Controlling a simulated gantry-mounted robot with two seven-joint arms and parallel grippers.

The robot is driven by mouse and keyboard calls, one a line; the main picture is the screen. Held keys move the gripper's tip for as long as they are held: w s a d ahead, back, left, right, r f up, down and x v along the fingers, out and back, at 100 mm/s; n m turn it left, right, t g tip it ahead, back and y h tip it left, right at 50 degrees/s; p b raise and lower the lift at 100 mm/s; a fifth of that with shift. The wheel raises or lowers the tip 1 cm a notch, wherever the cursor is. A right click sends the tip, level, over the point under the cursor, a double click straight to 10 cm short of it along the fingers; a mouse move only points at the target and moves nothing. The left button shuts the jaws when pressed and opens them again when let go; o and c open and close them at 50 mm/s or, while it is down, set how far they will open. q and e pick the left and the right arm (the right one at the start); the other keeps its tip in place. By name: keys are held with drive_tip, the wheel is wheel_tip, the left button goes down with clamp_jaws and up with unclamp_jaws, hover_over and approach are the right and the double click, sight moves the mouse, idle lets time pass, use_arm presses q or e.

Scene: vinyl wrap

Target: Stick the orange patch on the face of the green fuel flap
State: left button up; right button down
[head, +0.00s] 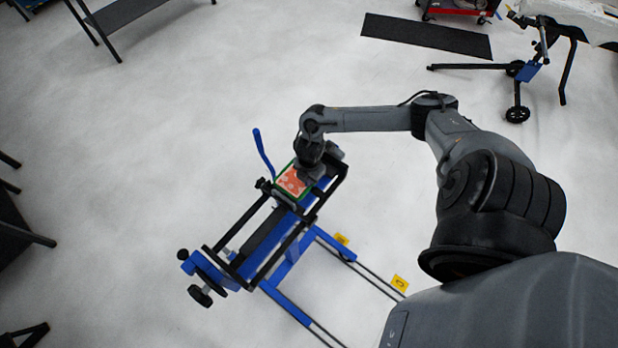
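The green fuel flap (278,188) sits at the upper end of a blue and black stand, and its green edge shows around the orange patch. The orange patch (291,182) lies over the flap's face; I cannot tell whether it is stuck down or just above it. My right gripper (304,175) is over the patch's upper right side, at or very near it. Its fingers are hidden by the wrist and too small to read. My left gripper is not in view.
The blue and black stand (262,245) has a blue lever (263,152) rising beside the flap. Yellow tags (400,283) lie by its legs. A dark mat (426,36), a wheeled stand (517,114) and a dark bench (122,12) are farther off. The pale floor between is clear.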

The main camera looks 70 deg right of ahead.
drive_tip(key=c, duration=1.2)
unclamp_jaws()
drive_tip(key=shift+s, duration=0.1)
drive_tip(key=shift+c, duration=0.2)
